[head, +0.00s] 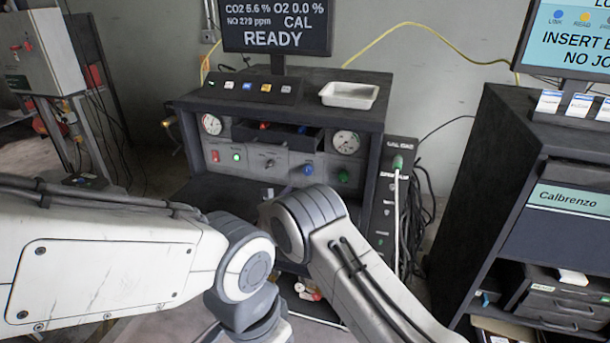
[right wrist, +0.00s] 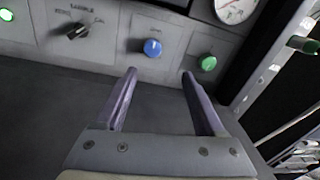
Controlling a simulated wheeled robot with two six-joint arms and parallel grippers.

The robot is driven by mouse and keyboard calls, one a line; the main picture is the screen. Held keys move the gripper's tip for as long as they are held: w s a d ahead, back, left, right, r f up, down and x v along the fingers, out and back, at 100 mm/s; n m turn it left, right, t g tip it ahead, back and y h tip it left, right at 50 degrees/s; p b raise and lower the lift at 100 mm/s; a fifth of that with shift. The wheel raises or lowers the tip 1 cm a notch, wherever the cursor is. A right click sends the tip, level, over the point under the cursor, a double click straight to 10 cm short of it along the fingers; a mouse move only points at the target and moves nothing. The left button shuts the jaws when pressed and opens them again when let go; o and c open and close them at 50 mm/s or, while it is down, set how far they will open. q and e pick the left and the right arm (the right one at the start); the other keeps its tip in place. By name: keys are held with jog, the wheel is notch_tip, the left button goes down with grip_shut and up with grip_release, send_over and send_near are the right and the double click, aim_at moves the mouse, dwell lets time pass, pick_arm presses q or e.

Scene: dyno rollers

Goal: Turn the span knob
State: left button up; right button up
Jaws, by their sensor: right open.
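The analyzer panel (head: 235,157) carries a blue knob (head: 308,168) and a green knob (head: 344,175) on its right half. In the right wrist view the blue knob (right wrist: 152,48) and green knob (right wrist: 207,63) are close; I cannot read their labels well enough to tell which is span. My right gripper (right wrist: 159,74) is open and empty. Its fingers point at the panel, with the blue knob ahead between them and the green knob ahead of the right finger; it appears apart from both. In the head view my forearm hides most of it. My left gripper is out of view.
A black selector knob (right wrist: 76,32) sits left of the blue knob. Two round gauges (head: 346,143) and an open drawer are above. A white tray (head: 349,95) lies on top of the cabinet. A green-tipped hose (head: 397,165) hangs at its right side.

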aim_at(307, 172)
jog(key=shift+w+a+n+t, duration=0.25)
jog(key=shift+a+n+t, duration=0.05)
jog(key=shift+a, duration=0.25)
jog(key=shift+w+d, duration=0.1)
jog(key=shift+w, duration=0.25)
jog(key=x, duration=0.9)
jog(key=shift+w+p, duration=0.2)
jog(key=shift+p, duration=0.2)
grip_shut()
jog(key=shift+f, duration=0.1)
